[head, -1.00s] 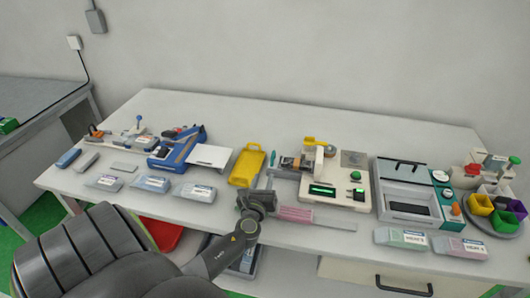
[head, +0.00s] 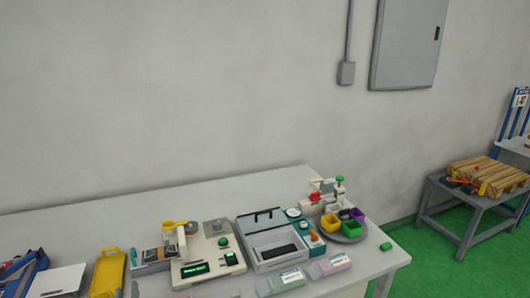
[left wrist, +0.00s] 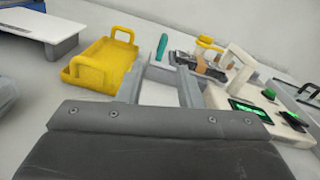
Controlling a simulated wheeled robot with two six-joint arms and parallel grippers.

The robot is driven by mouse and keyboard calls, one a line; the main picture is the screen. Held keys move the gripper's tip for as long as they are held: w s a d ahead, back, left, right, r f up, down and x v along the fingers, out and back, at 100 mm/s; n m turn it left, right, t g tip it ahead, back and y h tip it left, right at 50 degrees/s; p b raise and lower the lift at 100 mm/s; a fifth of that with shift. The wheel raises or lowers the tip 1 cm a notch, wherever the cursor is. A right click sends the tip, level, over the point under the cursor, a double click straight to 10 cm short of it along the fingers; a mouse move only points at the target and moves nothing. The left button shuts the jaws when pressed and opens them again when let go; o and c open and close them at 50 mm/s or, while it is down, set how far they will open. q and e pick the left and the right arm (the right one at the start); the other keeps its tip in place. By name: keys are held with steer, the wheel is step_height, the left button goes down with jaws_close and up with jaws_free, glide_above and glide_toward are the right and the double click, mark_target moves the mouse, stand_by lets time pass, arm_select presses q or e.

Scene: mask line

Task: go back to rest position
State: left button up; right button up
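My left gripper (left wrist: 163,76) shows in the left wrist view with its two grey fingers apart and nothing visible between them. It is over the white worktable, between a yellow tray (left wrist: 105,66) on the left and a cream machine with a green-lit display (left wrist: 240,100) on the right. In the head view only a small grey part of the left gripper (head: 135,289) shows at the bottom edge, beside the yellow tray (head: 107,272). My right gripper is in neither view.
The white table (head: 260,188) carries the cream machine (head: 205,262), a grey lidded box (head: 268,243), a round tray of coloured bins (head: 352,238) and labelled packs (head: 330,265). A green block (head: 386,246) lies near its right edge. A side table with a pallet (head: 490,174) stands right; green floor between is clear.

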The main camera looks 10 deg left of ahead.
arm_select(q)
steer(key=s+n+g, duration=0.1)
steer(key=s+n, duration=0.2)
steer(key=n, duration=0.1)
steer(key=s+n+g+y, duration=0.1)
steer(key=s+n+g, duration=0.1)
steer(key=s+n, duration=0.1)
steer(key=s+n+g, duration=0.1)
steer(key=s+n, duration=0.2)
steer(key=n, duration=0.2)
steer(key=shift+a+f+g+y, duration=0.15)
steer(key=shift+f+g+y, duration=0.1)
steer(key=shift+g+y, duration=0.15)
steer(key=s+d+f+n+g+h, duration=0.1)
steer(key=s+d+n+g+h, duration=0.35)
steer(key=s+d+n, duration=0.45)
steer(key=s+d+n+g+h, duration=0.3)
steer(key=s+d+n+h, duration=0.3)
steer(key=s, duration=0.5)
step_height(320, 180, down, 24)
steer(key=a, duration=0.1)
steer(key=s+d+f+g, duration=0.1)
steer(key=s+f+g, duration=0.1)
steer(key=s+f, duration=1.3)
step_height(320, 180, down, 2)
steer(key=shift+f+n, duration=0.1)
steer(key=shift+n, duration=0.3)
